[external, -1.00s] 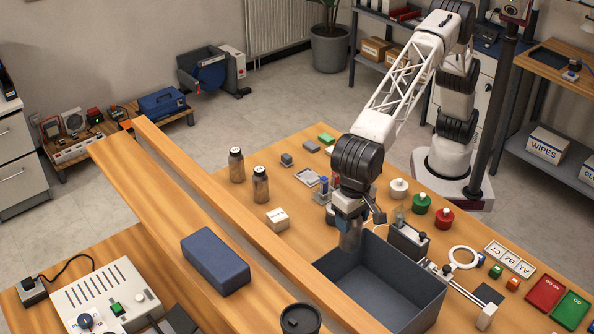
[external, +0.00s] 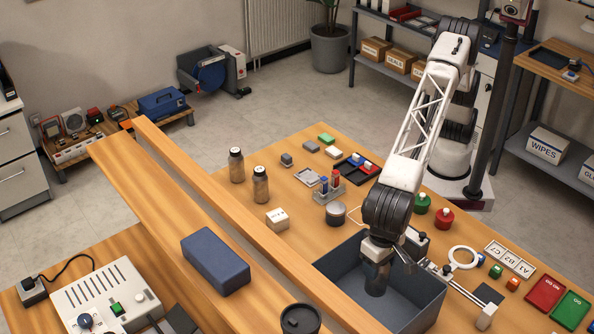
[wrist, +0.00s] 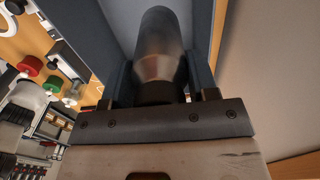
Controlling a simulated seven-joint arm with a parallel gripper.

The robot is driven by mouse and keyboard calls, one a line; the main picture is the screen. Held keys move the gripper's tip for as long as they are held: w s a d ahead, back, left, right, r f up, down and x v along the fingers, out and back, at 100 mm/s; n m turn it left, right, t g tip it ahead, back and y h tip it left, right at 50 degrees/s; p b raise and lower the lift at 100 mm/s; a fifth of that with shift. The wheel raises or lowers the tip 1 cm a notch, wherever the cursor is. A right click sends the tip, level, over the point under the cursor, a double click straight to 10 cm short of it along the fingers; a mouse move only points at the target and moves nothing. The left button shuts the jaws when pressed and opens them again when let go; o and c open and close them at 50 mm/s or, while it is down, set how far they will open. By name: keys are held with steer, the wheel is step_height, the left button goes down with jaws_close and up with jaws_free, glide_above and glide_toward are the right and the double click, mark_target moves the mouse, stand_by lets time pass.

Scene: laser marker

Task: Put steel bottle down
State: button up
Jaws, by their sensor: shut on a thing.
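The steel bottle (external: 375,284) is a grey metal cylinder held in my gripper (external: 376,262). In the external view it hangs roughly upright within the outline of the open blue-grey bin (external: 420,302). I cannot tell whether its end touches the bin floor. In the wrist view, the bottle (wrist: 160,38) lies between the two dark fingers of my gripper (wrist: 162,82), which are shut on it. Its dark narrow end is at the fingers, and blue-grey bin walls (wrist: 73,25) show around it.
A ring-shaped fixture (external: 463,257) is at right.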

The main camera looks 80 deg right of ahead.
mark_target(374, 295)
step_height(374, 295, down, 5)
steer(key=shift+f, duration=0.15)
stand_by(0.3)
steer(key=shift+f, duration=3.1)
steer(key=shift+f, duration=0.1)
steer(key=shift+f, duration=1.75)
steer(key=shift+f, duration=0.15)
steer(key=o, duration=1)
